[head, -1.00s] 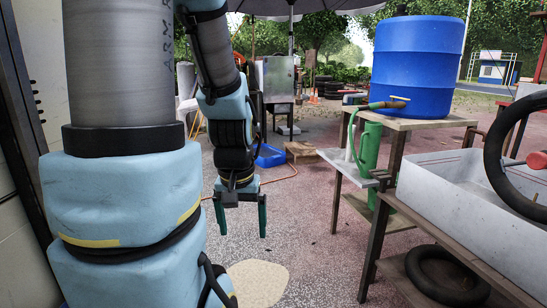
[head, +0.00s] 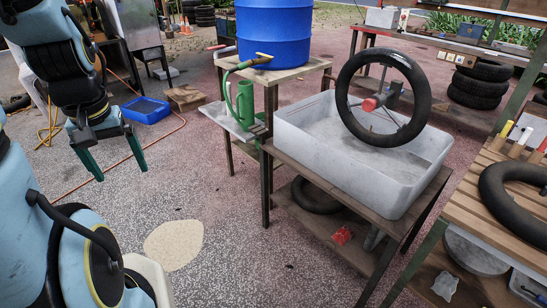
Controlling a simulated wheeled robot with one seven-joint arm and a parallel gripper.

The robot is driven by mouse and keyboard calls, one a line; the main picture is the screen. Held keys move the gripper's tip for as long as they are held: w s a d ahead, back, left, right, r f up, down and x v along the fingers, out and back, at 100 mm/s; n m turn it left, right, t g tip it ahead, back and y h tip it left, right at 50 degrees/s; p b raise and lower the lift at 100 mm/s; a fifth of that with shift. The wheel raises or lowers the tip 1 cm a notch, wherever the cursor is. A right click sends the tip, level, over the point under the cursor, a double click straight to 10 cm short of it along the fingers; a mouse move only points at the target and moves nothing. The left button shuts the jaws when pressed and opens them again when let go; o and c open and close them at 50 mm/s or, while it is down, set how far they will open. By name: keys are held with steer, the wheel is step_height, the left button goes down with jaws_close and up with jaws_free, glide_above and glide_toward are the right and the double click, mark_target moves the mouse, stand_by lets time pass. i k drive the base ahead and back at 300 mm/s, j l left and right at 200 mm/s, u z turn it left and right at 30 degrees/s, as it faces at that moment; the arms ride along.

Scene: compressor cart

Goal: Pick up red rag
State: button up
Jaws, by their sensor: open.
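A small crumpled red cloth, which looks like the red rag (head: 342,235), lies on the lower wooden shelf under the white tub, near the shelf's front edge. My gripper (head: 122,173) hangs in the air at the left of the head view, fingers pointing down. Its two teal fingers are spread apart with nothing between them. It is well to the left of the rag, above the speckled ground.
The white tub (head: 365,187) with a wheel (head: 420,113) stands over the shelf; table legs flank it. A black tyre (head: 317,196) lies beside the rag. A blue barrel (head: 282,34) stands behind. A slatted bench (head: 520,187) is at right.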

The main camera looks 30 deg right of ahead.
mark_target(344, 235)
steer(key=z, duration=1.5)
steer(key=i+j+u, duration=0.1)
steer(key=i, duration=0.2)
steer(key=i+j, duration=0.15)
steer(key=i+j+u, duration=0.1)
steer(key=u, duration=0.25)
steer(key=i+u, duration=0.65)
steer(key=i+j, duration=0.25)
steer(key=i+j+z, duration=0.2)
steer(key=z, duration=0.3)
steer(key=i+j+z, duration=0.1)
steer(key=j+z, duration=0.15)
steer(key=z, duration=0.2)
steer(key=i+j+z, duration=0.1)
steer(key=j+z, duration=0.25)
steer(key=z, duration=0.15)
